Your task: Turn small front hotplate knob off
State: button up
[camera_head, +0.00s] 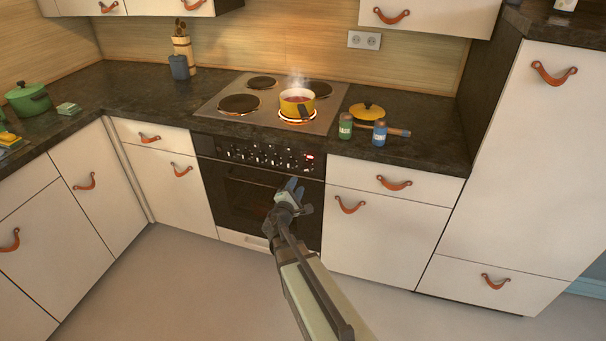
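The dark stove front carries a row of small knobs (262,155) with light marks and a small red lit display near its right end. Individual knob settings are too small to read. My gripper (293,184) is in front of the oven door, just below the right part of the knob row, apparently clear of the knobs. I cannot tell whether its bluish fingers are open or shut; no object shows in it.
Right of the hob are a yellow lid (367,110), a green shaker (345,126), a blue shaker (380,134) and a wooden-handled tool. A green pot (29,99) stands on the left counter. Leather pulls stick out from the cabinets. The floor (200,290) is clear.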

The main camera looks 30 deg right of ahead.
aim_at(304, 170)
jog(key=x, duration=0.8)
jog(key=shift+w+d, duration=0.2)
jog(key=shift+d, duration=0.05)
grip_shut()
